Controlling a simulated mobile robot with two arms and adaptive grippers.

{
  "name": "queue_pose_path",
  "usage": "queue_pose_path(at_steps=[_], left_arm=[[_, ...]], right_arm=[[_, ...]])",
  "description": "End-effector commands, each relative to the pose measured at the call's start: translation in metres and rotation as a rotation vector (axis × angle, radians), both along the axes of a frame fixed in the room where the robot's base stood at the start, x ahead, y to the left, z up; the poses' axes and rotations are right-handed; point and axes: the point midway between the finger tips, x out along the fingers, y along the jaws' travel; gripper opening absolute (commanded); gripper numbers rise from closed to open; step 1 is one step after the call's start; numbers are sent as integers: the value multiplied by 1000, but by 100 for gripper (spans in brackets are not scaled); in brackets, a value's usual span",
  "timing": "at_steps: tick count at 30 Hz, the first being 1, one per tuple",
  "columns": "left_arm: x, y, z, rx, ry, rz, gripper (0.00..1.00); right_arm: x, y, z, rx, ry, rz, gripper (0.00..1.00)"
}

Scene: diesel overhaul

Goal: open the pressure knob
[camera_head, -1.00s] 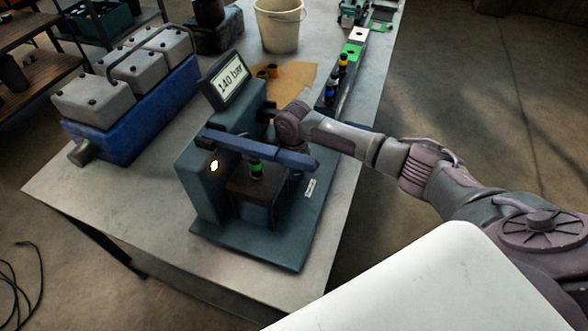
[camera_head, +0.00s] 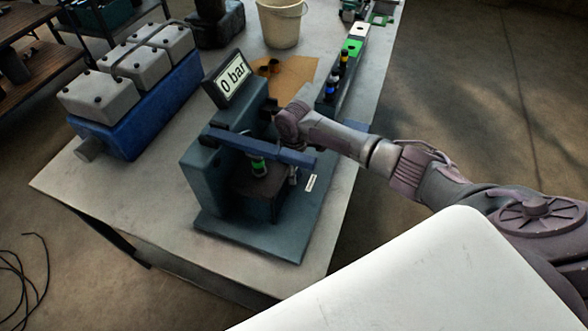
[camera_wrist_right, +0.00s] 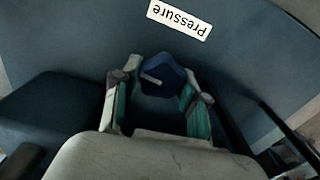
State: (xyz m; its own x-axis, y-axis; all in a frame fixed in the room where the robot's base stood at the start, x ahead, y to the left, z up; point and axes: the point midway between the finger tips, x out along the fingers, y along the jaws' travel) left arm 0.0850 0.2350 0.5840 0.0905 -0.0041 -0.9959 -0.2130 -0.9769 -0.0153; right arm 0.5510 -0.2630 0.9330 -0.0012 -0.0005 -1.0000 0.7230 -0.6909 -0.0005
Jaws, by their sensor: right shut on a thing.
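The pressure knob (camera_wrist_right: 162,76) is a dark blue faceted knob with a pale pointer line, below the "Pressure" label (camera_wrist_right: 180,20) in the right wrist view. My right gripper (camera_wrist_right: 158,90) is shut on it, with one finger on each side. In the head view the right gripper (camera_head: 292,176) is at the right side of the teal test stand (camera_head: 205,185), largely behind the stand's blue bar (camera_head: 262,146); the knob is hidden there. The stand's display (camera_head: 231,79) reads 0 bar. My left gripper is not in view.
An injector-like part with a green band (camera_head: 258,166) stands under the blue bar. A blue engine block with grey covers (camera_head: 150,105) is at the left. A white bucket (camera_head: 280,24) and a rack of small parts (camera_head: 345,72) stand farther back. The table's front left is clear.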

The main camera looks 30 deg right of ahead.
Motion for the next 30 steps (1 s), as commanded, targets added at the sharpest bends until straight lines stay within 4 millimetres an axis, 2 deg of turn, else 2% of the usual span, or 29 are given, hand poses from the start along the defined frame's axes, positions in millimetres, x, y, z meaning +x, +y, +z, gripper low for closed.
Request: queue_pose_path(at_steps=[9, 24, 25, 28, 30], left_arm=[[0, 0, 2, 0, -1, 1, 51], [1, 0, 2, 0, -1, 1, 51], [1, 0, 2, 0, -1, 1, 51], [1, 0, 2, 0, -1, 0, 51], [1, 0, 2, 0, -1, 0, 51]], right_arm=[[1, 1, 1, 2, -3, 103, 9], [1, 1, 1, 2, -5, 117, 9], [1, 1, 1, 2, -5, 117, 48], [1, 1, 1, 2, -3, 117, 65], [1, 1, 1, 2, -3, 117, 68]])
